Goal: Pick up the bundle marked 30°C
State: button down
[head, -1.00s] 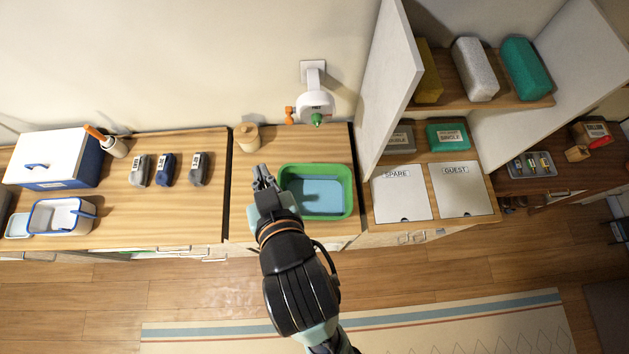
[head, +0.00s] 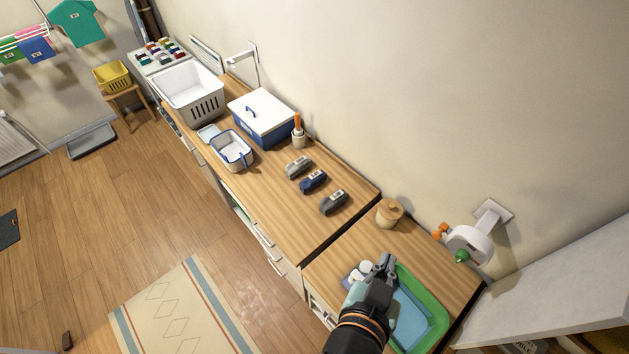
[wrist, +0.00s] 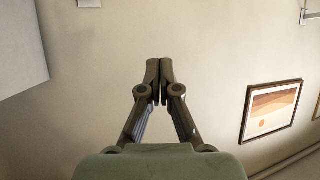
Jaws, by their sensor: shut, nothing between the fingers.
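Three small rolled bundles lie in a row on the wooden counter in the head view: a light grey one (head: 298,167), a navy one (head: 313,181) and a dark grey one (head: 334,202). Each carries a small pale label, too small to read, so I cannot tell which is marked 30°C. My gripper (head: 386,262) is shut and empty, in front of the green basin and apart from the bundles, which are farther up the counter to its left. In the wrist view my gripper (wrist: 160,78) has its fingertips together, facing the wall; no bundle shows there.
A green basin (head: 436,305) and a lidded wooden jar (head: 389,213) stand near my gripper. A blue-and-white box (head: 262,115), an orange-handled tool in a cup (head: 298,132), a small caddy (head: 232,150) and a white basket (head: 188,93) stand farther along. Counter in front of the bundles is clear.

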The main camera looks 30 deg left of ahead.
jog(key=c, duration=1.9)
grip_release()
jog(key=o, duration=1.6)
